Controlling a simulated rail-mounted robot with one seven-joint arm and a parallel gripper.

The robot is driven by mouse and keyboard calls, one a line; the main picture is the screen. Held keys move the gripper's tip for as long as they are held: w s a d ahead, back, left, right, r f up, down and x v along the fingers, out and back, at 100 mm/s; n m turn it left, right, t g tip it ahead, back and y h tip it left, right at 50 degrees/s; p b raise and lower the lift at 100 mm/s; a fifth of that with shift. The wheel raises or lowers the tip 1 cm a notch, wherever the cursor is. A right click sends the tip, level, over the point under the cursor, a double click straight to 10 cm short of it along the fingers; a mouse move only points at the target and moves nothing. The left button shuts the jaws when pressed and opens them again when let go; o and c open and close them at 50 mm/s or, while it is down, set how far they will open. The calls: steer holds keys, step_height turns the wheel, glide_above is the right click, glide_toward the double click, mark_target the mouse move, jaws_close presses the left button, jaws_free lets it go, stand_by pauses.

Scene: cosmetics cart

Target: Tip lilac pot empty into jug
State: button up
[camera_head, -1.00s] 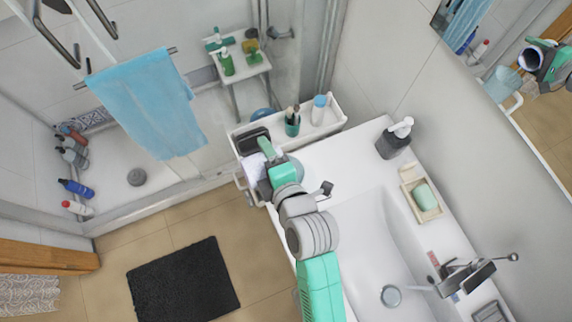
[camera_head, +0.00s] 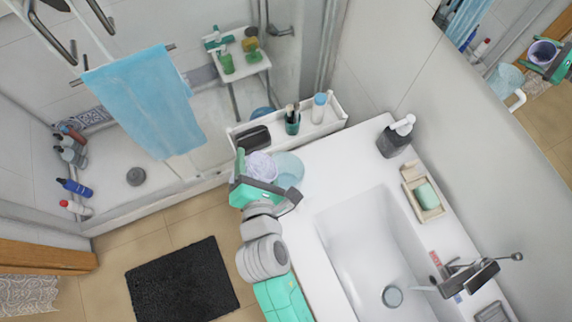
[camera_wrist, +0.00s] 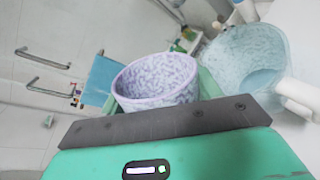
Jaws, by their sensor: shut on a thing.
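The lilac pot (camera_head: 262,166) is held in my gripper (camera_head: 258,188) at the counter's left end. In the wrist view the patterned pot (camera_wrist: 156,84) sits between the jaws with its rim showing and its opening partly visible; the contents cannot be made out. My gripper is shut on it. The pale blue, see-through jug (camera_head: 289,170) stands on the counter just right of the pot. In the wrist view the jug (camera_wrist: 243,62) is to the right of the pot, its mouth open and a white handle at its right side. The pot is beside the jug, not over it in these views.
A white shelf (camera_head: 335,128) behind holds a cup of brushes (camera_head: 292,124) and a bottle (camera_head: 319,108). A dark soap dispenser (camera_head: 394,140), a soap dish (camera_head: 426,212) and the basin (camera_head: 365,240) lie to the right. A mirror (camera_head: 540,120) reflects the pot and jug.

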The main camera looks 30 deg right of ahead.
steer(key=shift+a+f+n+b, duration=0.35)
steer(key=shift+f+n+b, duration=0.05)
steer(key=shift+f+n, duration=0.1)
steer(key=a+n+b, duration=0.1)
steer(key=a+f+n+t+h+b, duration=0.1)
steer(key=b, duration=0.1)
steer(key=shift+w+a+f+n+h, duration=0.1)
steer(key=shift+a+f+n+h, duration=0.1)
steer(key=shift+a+n+h, duration=0.15)
steer(key=shift+a+f+n+t+h+b, duration=0.2)
steer(key=shift+a+f+n+t+b, duration=0.15)
steer(key=shift+a+f+n+b, duration=0.5)
steer(key=shift+a+f+n+t+h+b, duration=0.15)
steer(key=shift+a+f+n+t+b, duration=0.25)
steer(key=shift+f+n+b, duration=0.7)
